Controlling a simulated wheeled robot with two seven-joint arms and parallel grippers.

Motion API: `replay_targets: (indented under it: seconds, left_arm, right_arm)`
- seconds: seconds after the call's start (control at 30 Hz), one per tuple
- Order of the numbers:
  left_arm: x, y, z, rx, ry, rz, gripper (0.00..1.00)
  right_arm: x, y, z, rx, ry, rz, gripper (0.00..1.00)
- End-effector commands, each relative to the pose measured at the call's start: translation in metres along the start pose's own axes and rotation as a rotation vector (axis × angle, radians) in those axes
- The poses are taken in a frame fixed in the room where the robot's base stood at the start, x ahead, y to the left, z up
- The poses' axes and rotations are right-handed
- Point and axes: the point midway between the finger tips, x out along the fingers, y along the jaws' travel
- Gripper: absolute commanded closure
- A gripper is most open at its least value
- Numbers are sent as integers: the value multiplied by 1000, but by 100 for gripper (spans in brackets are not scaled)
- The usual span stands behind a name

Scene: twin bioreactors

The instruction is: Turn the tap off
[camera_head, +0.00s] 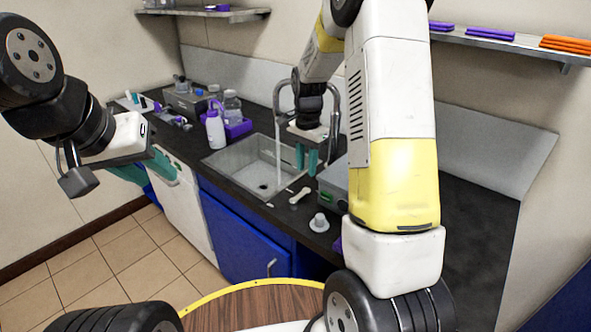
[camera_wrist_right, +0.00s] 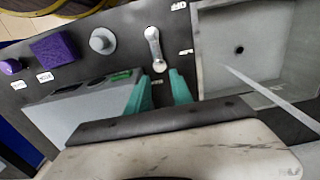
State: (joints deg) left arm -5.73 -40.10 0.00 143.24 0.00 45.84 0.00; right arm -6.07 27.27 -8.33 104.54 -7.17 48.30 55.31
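The tap (camera_head: 279,97) is a grey arched spout behind the sink (camera_head: 232,160), partly hidden by my right arm. A thin stream of water (camera_head: 278,152) falls from it into the basin; the stream also shows in the right wrist view (camera_wrist_right: 265,90). I cannot make out the tap's handle. My right gripper (camera_head: 306,160) hangs with teal fingers pointing down by the sink's right side; in the right wrist view its fingers (camera_wrist_right: 160,88) are apart with nothing between them. My left gripper (camera_head: 148,170) is left of the sink, before the counter, its teal fingers apart and empty.
A white bottle (camera_head: 215,130) and a purple rack (camera_head: 238,128) stand left of the sink. A white double-ended tool (camera_head: 299,195) and a round white knob-like piece (camera_head: 319,223) lie at the counter's front. A grey box (camera_head: 333,183) is right of my right gripper.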

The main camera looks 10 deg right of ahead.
Motion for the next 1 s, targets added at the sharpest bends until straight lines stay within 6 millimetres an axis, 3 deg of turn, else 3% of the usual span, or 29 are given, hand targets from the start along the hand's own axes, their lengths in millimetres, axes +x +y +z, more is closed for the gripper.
replay_targets:
  seconds: [0.5,0.9,1.0]
  left_arm:
    - [0,0,0,0,0,0,64]
    - [0,0,0,0,0,0,64]
    - [0,0,0,0,0,0,64]
  right_arm:
    - [69,0,0,4,-3,4,73]
    - [79,0,0,3,-1,2,73]
    - [79,0,0,3,-1,2,90]
